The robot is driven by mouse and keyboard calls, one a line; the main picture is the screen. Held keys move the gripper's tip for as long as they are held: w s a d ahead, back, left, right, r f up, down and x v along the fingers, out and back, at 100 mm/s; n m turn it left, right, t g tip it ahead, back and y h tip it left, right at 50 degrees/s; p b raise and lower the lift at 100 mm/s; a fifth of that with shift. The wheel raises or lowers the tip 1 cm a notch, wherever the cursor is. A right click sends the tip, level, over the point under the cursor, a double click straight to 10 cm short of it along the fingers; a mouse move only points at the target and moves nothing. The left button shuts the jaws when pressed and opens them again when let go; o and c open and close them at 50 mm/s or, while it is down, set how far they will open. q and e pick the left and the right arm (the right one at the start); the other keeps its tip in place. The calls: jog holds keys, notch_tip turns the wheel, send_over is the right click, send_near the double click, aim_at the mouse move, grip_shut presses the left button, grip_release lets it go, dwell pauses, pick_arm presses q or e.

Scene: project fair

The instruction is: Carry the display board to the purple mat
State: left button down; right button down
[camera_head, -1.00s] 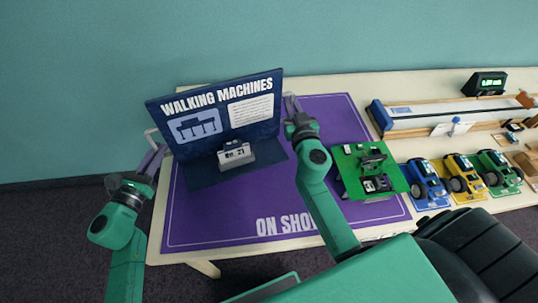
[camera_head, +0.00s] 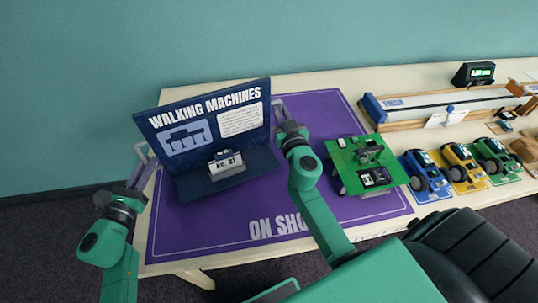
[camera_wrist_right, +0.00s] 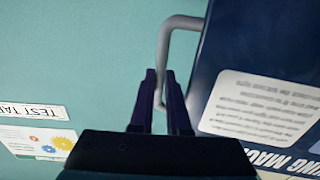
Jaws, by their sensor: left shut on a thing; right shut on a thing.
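The dark blue display board (camera_head: 203,151), titled "WALKING MACHINES", stands upright over the purple mat (camera_head: 318,120). Its base is over the back left part of the mat; I cannot tell whether it touches. A small "No. 21" sign (camera_head: 226,165) is on the base. My left gripper (camera_head: 147,161) is shut on the grey handle at the board's left edge. My right gripper (camera_head: 283,118) is shut on the handle at the right edge. The right wrist view shows this handle (camera_wrist_right: 181,22) between the right fingers (camera_wrist_right: 166,80), beside the board (camera_wrist_right: 238,50).
Several toy vehicles (camera_head: 461,166) and a long track (camera_head: 445,105) are further right on the table (camera_head: 335,82). The mat's front part is clear. A wall stands behind.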

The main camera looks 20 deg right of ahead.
pick_arm(q)
jog(key=shift+d+f+b, duration=0.2)
jog(key=shift+f+b, duration=0.2)
jog(key=shift+f, duration=0.2)
pick_arm(e)
jog(key=shift+a+f, duration=0.25)
jog(key=shift+f, duration=0.45)
pick_arm(q)
jog(key=c, duration=1.2)
grip_release()
pick_arm(e)
jog(key=c, duration=1.2)
grip_release()
pick_arm(q)
jog(key=o, duration=0.3)
pick_arm(e)
jog(key=o, duration=0.3)
jog(key=shift+r, duration=0.1)
jog(key=shift+d, duration=0.1)
